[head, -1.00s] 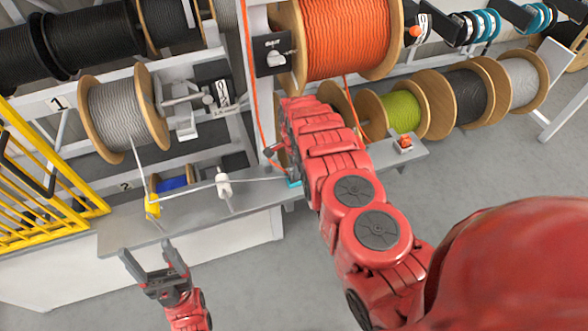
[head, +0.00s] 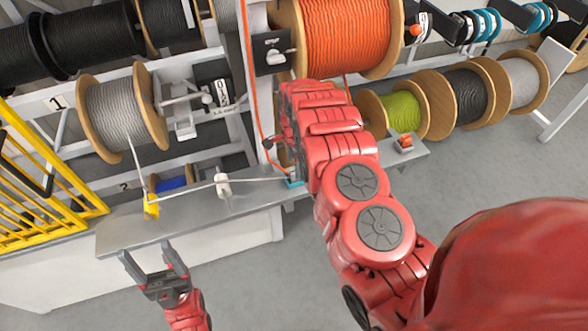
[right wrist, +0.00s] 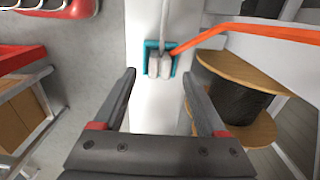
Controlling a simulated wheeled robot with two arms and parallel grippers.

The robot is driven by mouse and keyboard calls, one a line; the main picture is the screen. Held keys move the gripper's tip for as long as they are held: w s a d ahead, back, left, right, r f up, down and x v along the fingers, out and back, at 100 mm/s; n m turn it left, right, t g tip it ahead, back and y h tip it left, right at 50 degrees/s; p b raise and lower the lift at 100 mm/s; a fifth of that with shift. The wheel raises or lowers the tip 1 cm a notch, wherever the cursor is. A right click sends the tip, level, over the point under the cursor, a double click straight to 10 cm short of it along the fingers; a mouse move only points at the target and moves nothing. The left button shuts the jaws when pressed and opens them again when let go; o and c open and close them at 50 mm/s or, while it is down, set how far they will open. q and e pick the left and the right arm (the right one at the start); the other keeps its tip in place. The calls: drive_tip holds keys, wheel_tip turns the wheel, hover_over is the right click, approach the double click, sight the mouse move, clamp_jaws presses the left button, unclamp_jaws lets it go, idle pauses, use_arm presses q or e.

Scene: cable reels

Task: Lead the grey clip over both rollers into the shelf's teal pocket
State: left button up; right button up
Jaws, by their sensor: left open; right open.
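The grey clip (right wrist: 160,65) sits in the teal pocket (right wrist: 148,48), with its cable running up out of it. In the head view the teal pocket (head: 293,184) is at the shelf's right part, partly hidden by my right arm. The grey cable runs from the grey reel (head: 122,113) down to the yellow roller (head: 151,207), then past the white roller (head: 222,186) to the pocket. My right gripper (right wrist: 159,73) is open, its fingers apart on either side of the clip's line and not touching it. My left gripper (head: 146,252) is open and empty in front of the shelf.
An orange cable (right wrist: 250,32) passes close to the pocket's right. The big orange reel (head: 338,38) hangs above my right arm. A yellow barrier (head: 45,190) stands at the left. A small block with an orange top (head: 404,143) sits on the shelf's right end. Floor in front is clear.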

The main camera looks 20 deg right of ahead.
wheel_tip(320, 180, up, 5)
drive_tip(key=shift+a+f+b, duration=0.1)
drive_tip(key=shift+f+b, duration=0.1)
drive_tip(key=shift+b, duration=0.5)
wheel_tip(320, 180, up, 9)
drive_tip(key=p, duration=0.6)
drive_tip(key=shift+r+p, duration=0.2)
drive_tip(key=shift+p, duration=0.2)
drive_tip(key=shift+s+f, duration=0.1)
